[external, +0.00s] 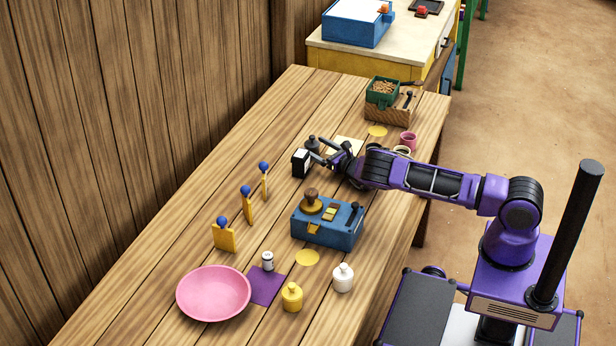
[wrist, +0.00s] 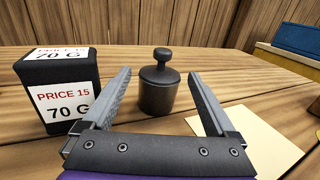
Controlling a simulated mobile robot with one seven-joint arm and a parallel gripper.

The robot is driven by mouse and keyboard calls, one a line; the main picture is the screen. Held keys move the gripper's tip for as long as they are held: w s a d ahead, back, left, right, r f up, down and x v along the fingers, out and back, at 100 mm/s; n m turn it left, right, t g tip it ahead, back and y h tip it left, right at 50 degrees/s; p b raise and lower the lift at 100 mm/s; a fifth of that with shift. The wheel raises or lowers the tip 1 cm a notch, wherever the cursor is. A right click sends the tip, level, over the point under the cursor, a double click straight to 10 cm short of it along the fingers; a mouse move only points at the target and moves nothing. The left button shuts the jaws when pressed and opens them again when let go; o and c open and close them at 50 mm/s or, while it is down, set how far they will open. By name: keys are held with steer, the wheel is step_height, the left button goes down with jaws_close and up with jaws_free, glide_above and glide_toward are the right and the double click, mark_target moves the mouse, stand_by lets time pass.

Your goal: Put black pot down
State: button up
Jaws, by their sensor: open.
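The black pot (wrist: 159,93), dark with a knobbed lid, stands upright on the wooden table, ahead of my gripper in the wrist view. In the external view the pot (external: 312,143) is small, just beyond my fingertips. My gripper (wrist: 159,76) is open, with one finger on each side of the pot in the picture. A gap shows between each finger and the pot, and nothing is held. In the external view my gripper (external: 322,152) is low over the table. A black box (wrist: 66,92) labelled "PRICE 15" and "70 G" stands left of my left finger.
A pale yellow sheet (wrist: 252,143) lies to the right of the pot. A green box (external: 382,93) and a pink cup (external: 408,140) are farther right. Bare planks lie behind the pot.

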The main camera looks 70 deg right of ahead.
steer(key=v, duration=0.7)
stand_by(0.3)
